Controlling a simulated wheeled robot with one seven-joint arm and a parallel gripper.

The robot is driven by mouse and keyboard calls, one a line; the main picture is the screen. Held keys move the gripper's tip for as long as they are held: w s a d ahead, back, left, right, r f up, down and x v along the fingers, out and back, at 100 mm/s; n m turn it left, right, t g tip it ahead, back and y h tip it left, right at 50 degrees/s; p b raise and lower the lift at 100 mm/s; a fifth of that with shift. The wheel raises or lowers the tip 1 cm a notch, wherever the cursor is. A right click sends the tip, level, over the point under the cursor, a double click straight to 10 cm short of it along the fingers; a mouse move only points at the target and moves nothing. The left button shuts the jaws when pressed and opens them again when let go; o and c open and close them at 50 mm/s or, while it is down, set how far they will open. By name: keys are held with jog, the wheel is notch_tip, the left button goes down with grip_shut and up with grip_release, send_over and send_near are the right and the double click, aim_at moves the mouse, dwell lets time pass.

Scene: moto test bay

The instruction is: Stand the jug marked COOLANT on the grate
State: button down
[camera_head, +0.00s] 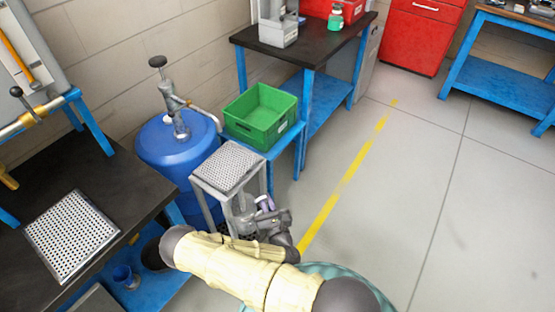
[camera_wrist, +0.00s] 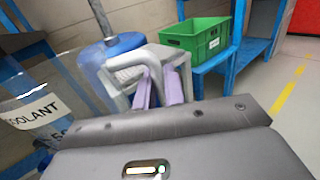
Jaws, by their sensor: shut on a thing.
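A clear jug with a white label (camera_wrist: 35,115) reading "OOLANT", its first letter cut off, fills the left of the wrist view. My gripper (camera_head: 264,204) is shut between its two purple fingers (camera_wrist: 158,88), apparently on the jug's grey handle. The jug is hard to make out in the head view, among the stand's legs and my gripper. A perforated grate (camera_head: 228,165) tops a small grey stand right of the blue drum. My gripper is in front of this stand, and nothing stands on its grate. The exact grip is partly hidden.
A blue drum (camera_head: 178,150) with a hand pump stands behind the stand, and a green crate (camera_head: 261,115) on a low blue table is close behind right. Another perforated plate (camera_head: 72,236) lies on the black bench at left. Floor to the right is clear.

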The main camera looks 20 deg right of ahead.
jog(key=shift+w, duration=0.25)
jog(key=shift+s+a, duration=0.15)
jog(key=shift+s, duration=0.15)
jog(key=shift+w+r+h+b, duration=0.15)
jog(key=shift+w+h+b, duration=0.15)
jog(key=shift+b, duration=0.2)
jog(key=w+d+r+m+g+h+b, duration=0.5)
jog(key=w+d+m+h+b, duration=0.2)
jog(key=h+b, duration=0.5)
jog(key=shift+d+r+m+b, duration=0.35)
jog(key=shift+d+m, duration=0.35)
jog(key=shift+m, duration=0.3)
jog(key=shift+w+f, duration=0.15)
